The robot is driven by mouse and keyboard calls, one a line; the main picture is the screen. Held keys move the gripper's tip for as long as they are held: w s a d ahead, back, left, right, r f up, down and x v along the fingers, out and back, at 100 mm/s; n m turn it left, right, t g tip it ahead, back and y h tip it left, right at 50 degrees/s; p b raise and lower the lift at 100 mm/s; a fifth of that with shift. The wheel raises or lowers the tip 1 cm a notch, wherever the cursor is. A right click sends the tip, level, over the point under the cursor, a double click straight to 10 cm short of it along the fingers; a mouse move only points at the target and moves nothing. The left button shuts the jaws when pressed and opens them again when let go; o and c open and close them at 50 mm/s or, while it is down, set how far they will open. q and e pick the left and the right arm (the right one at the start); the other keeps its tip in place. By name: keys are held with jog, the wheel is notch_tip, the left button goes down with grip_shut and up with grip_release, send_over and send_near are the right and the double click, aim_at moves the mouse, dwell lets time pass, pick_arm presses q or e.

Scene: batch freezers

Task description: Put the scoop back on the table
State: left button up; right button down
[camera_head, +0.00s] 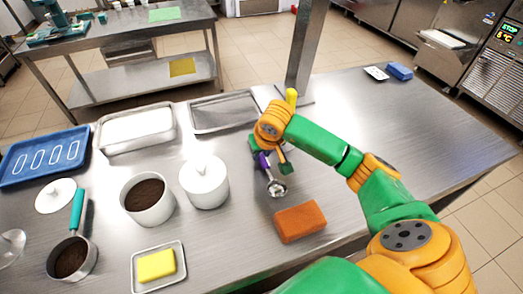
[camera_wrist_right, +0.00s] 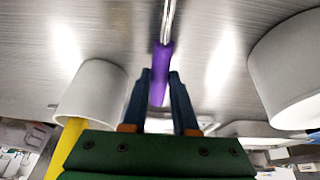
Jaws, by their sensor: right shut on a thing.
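The scoop (camera_head: 277,188) has a shiny metal bowl and a purple handle (camera_head: 263,160). It is over the steel table (camera_head: 345,155), right of the lidded white pot; I cannot tell whether its bowl touches the tabletop. My right gripper (camera_head: 267,157) is shut on the purple handle. In the right wrist view, the gripper's two dark fingers (camera_wrist_right: 160,78) are on either side of the purple handle (camera_wrist_right: 161,70), and the metal shaft runs up out of the picture. My left gripper is not in view.
An orange sponge-like block (camera_head: 300,222) lies in front of the scoop. The lidded white pot (camera_head: 205,184), a pot of dark grounds (camera_head: 148,201) and a metal tray (camera_head: 222,112) are to the left. A metal post (camera_head: 304,50) rises behind. The table's right part is mostly clear.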

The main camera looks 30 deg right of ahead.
jog(key=shift+f, duration=0.45)
jog(key=c, duration=1.1)
grip_release()
jog(key=shift+b, duration=0.3)
jog(key=o, duration=0.4)
